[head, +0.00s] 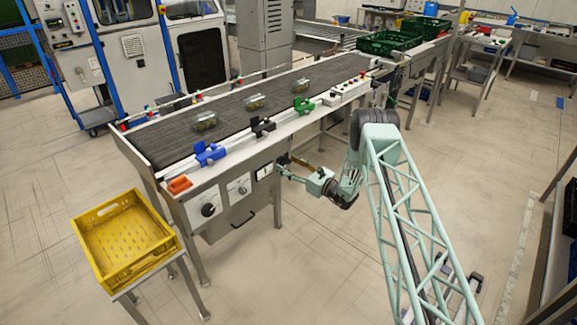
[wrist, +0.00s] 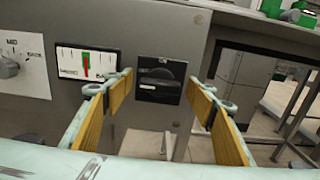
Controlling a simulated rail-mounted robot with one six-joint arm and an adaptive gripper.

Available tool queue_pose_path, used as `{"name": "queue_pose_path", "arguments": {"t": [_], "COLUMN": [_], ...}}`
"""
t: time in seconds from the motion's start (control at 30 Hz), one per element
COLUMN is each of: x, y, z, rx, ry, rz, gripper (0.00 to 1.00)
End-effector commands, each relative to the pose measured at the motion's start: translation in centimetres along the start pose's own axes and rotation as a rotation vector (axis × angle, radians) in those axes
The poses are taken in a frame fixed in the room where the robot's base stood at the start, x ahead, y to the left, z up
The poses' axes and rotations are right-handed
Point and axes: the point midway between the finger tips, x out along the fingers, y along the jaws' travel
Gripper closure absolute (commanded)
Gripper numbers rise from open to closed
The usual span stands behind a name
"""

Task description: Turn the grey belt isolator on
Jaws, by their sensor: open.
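The belt isolator appears in the wrist view as a dark grey rotary handle (wrist: 160,74) on a dark plate on the conveyor's front panel. The handle looks roughly level, and a pale label lies across its left part; I cannot read the label. In the head view, my arm hides the isolator or it is too small to make out. My gripper (wrist: 160,90) is open and empty, with its yellow-padded fingers on either side of the isolator and apart from it. In the head view my gripper (head: 288,168) is at the panel's right end.
Left of the isolator are a meter with a green and red mark (wrist: 86,63) and a selector knob (wrist: 9,66). The conveyor belt (head: 225,115) carries several clear packs. A yellow crate (head: 125,238) stands at front left. The floor right of the panel is open.

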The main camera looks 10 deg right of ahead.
Motion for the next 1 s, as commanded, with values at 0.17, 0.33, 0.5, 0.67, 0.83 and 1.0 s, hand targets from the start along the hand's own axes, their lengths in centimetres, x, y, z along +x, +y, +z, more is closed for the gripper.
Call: {"name": "queue_pose_path", "arguments": {"t": [0.17,0.33,0.5,0.67,0.83,1.0], "x": [0.2,0.18,0.17,0.17,0.17,0.18], "y": [-0.01,-0.01,-0.02,-0.01,-0.01,-0.03], "z": [0.0,0.01,0.01,0.01,0.0,-0.03], "rx": [0.001,0.0,0.0,0.0,0.005,0.028], "ry": [0.0,0.0,0.0,0.0,0.0,0.0], "rz": [0.0,0.0,0.0,0.0,0.0,0.0], "gripper": [0.49,0.49,0.62,0.73,0.73,0.73]}}
